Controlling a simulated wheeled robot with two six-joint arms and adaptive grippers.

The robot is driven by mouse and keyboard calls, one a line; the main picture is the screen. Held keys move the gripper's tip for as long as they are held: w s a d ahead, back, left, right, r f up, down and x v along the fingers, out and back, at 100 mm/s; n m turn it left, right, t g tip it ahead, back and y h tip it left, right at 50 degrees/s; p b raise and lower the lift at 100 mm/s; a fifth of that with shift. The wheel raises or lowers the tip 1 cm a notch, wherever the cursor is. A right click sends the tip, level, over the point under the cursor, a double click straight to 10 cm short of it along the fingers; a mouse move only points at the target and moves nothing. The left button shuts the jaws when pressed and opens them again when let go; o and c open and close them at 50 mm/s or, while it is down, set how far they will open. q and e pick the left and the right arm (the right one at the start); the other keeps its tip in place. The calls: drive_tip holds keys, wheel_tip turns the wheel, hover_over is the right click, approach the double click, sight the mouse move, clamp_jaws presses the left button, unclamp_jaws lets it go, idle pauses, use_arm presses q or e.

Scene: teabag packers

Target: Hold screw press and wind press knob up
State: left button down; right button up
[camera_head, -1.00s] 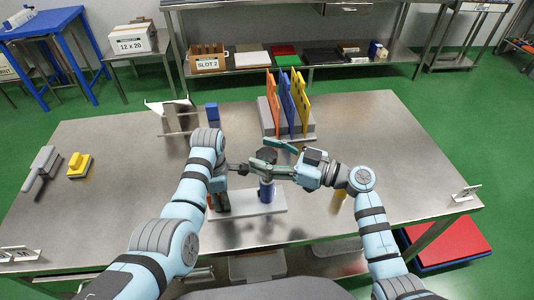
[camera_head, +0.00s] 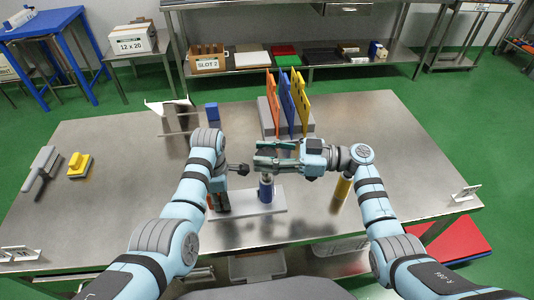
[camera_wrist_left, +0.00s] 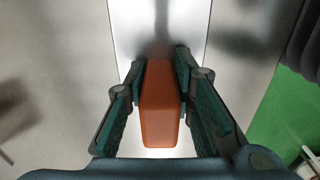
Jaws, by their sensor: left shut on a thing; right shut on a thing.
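The screw press stands near the table's front edge, with a pale base plate (camera_head: 262,203) and a blue cylinder (camera_head: 266,191) upright on it. My left gripper (camera_head: 218,204) is low at the plate's left end. It is shut on an orange upright block (camera_wrist_left: 160,112), the press's grip, with a finger on each side in the left wrist view. My right gripper (camera_head: 264,155) points left, just above the blue cylinder, and is shut on the dark press knob. Its fingers mostly hide the knob.
A yellow cylinder (camera_head: 341,189) stands right of the press, near my right arm. Behind are a grey rack (camera_head: 267,120) with coloured boards and a small blue block (camera_head: 212,111). A yellow-handled tool (camera_head: 79,163) and a grey scraper (camera_head: 42,165) lie left. The right tabletop is mostly clear.

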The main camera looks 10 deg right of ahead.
sight(267, 154)
drive_tip(key=shift+w+f+n+g, duration=0.15)
drive_tip(key=shift+n+g, duration=0.95)
drive_tip(key=shift+g, duration=0.9)
drive_tip(key=shift+s+n+g, duration=0.2)
drive_tip(key=shift+n+g, duration=0.1)
drive_tip(key=shift+n, duration=0.1)
drive_tip(key=shift+c, duration=0.2)
drive_tip(key=o, duration=1.2)
drive_tip(key=shift+r, duration=0.2)
wheel_tip(267, 154, up, 10)
drive_tip(key=shift+f, duration=0.1)
